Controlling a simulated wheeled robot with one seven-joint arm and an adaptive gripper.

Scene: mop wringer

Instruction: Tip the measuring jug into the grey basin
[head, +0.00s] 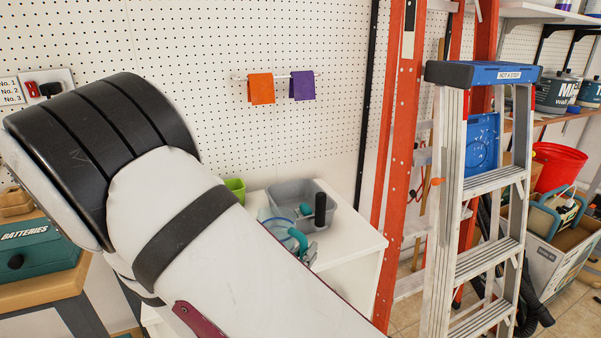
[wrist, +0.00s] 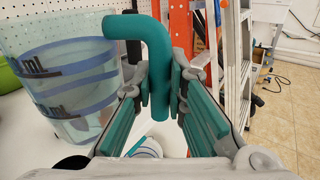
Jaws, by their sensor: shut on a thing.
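The measuring jug (wrist: 65,80) is clear with blue bands, "mL" marks and a teal handle (wrist: 150,50). It fills the left of the wrist view. My gripper (wrist: 160,85) is shut on the handle, with a finger on each side of it. In the head view the jug (head: 272,226) is partly hidden behind my arm, at the near left of the grey basin (head: 337,222). The jug looks about upright; I cannot tell whether it touches the white top. The basin stands on a white cabinet (head: 352,255) and holds a black-handled thing (head: 320,209).
A green container (head: 236,188) stands left of the basin. A stepladder (head: 485,180) and an orange ladder (head: 398,120) stand to the right. A pegboard wall (head: 330,40) is behind. A small white item (wrist: 148,148) shows below my gripper in the wrist view.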

